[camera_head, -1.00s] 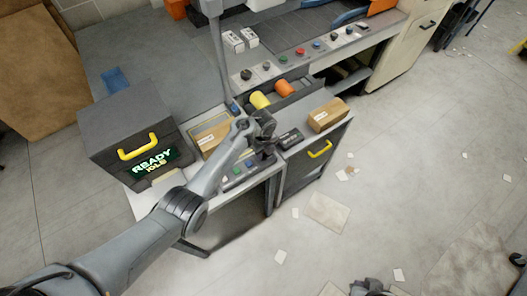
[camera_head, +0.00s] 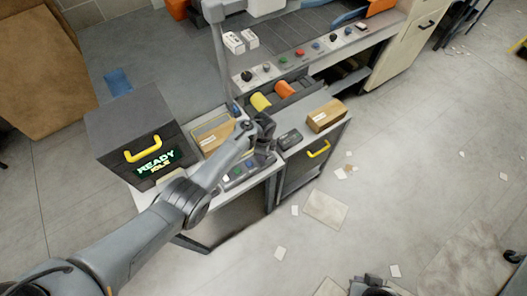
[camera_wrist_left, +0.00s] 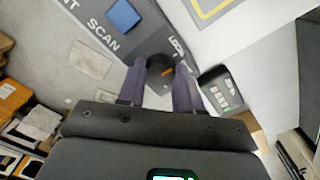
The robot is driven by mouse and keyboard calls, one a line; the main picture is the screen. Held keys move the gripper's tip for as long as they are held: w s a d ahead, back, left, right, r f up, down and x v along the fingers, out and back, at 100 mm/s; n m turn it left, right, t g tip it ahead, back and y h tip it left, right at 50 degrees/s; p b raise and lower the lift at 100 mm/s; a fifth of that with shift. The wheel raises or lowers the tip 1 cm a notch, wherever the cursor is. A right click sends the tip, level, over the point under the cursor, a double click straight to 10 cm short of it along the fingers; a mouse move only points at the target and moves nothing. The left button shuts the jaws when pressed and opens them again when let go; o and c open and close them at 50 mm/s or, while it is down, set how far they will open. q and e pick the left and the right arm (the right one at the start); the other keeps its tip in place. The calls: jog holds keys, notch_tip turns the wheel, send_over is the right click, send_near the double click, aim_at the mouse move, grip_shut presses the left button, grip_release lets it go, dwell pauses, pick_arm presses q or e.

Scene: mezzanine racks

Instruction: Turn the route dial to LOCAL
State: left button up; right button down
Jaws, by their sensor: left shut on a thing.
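The route dial (camera_wrist_left: 159,67) is a dark round knob with an orange mark, seen in the left wrist view between my left fingers. My left gripper (camera_wrist_left: 160,82) is shut on it. The panel around it carries the lettering SCAN (camera_wrist_left: 103,36) and a partly hidden label that seems to read LOCAL (camera_wrist_left: 178,48). The orange mark points roughly right; I cannot tell the exact setting. In the head view my left gripper (camera_head: 264,150) covers the dial. A part of what looks like my right gripper (camera_head: 371,287) shows at the bottom edge; its jaws are unclear.
A dark box with a yellow handle and a READY IDLE display (camera_head: 157,162) stands left. A black keypad device (camera_head: 290,138) lies right of my left gripper, near a cardboard box (camera_head: 326,116). A blue button (camera_wrist_left: 123,15) sits beside SCAN.

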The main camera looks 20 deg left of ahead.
pick_arm(q)
jog(key=shift+n, duration=0.5)
jog(key=o, duration=1)
jog(key=shift+o, duration=0.2)
jog(key=shift+r+p, duration=0.4)
jog(key=shift+r, duration=0.25)
notch_tip(320, 180, up, 10)
jog(key=p, duration=0.1)
jog(key=shift+f+p, duration=0.25)
jog(key=shift+p, duration=0.15)
